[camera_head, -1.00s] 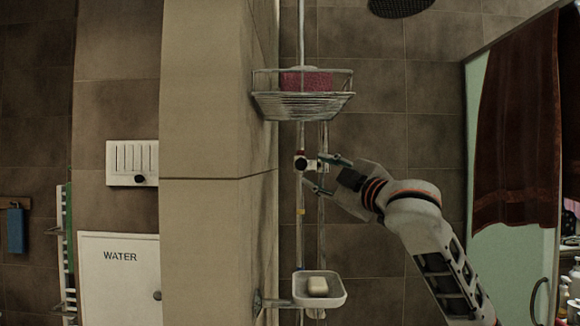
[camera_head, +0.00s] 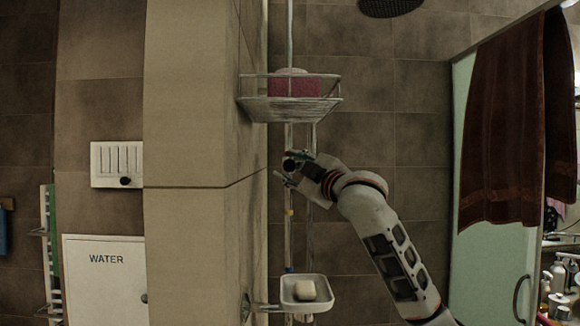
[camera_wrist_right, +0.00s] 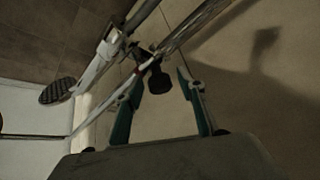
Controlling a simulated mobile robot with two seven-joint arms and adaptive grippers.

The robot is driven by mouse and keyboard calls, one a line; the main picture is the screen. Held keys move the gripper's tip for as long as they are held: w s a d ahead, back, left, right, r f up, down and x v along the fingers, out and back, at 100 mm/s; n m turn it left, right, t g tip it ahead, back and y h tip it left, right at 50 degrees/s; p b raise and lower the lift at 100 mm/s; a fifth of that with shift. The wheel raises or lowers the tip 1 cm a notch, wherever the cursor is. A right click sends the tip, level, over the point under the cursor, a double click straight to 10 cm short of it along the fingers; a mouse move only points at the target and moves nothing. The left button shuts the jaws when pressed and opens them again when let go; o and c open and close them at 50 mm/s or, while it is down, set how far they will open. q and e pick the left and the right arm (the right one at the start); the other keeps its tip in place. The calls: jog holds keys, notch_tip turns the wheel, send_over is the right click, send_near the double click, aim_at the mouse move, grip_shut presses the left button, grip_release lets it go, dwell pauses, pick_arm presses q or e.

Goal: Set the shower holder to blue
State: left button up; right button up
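The shower holder (camera_head: 291,163) is a small dark-knobbed clamp on the vertical shower rail (camera_head: 289,238). In the right wrist view its black knob (camera_wrist_right: 159,81) is between the teal fingers, with slight gaps beside it. My right gripper (camera_head: 287,169) reaches the holder from the right, fingers spread around the knob; it also shows in the right wrist view (camera_wrist_right: 160,85). A yellow mark (camera_head: 289,212) is on the rail below the holder, and a small blue mark (camera_head: 288,270) lies lower, near the soap dish. My left gripper is out of view.
A wire basket (camera_head: 290,108) with a pink sponge (camera_head: 294,86) hangs above the holder. A soap dish (camera_head: 291,302) with soap is below. A tiled wall corner (camera_head: 190,120) is close on the left. A brown towel (camera_head: 510,130) hangs at right.

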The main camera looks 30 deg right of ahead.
grip_shut()
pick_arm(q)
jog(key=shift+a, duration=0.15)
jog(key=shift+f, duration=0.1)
pick_arm(e)
jog(key=shift+f, duration=0.15)
jog(key=shift+f, duration=0.3)
notch_tip(320, 180, down, 11)
jog(key=b, duration=0.3)
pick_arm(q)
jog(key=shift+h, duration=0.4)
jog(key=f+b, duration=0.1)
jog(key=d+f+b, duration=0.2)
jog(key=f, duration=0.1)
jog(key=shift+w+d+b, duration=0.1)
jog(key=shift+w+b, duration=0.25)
pick_arm(e)
notch_tip(320, 180, down, 20)
jog(key=shift+f, duration=0.15)
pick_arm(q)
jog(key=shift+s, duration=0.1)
pick_arm(e)
jog(key=shift+o, duration=0.3)
grip_release()
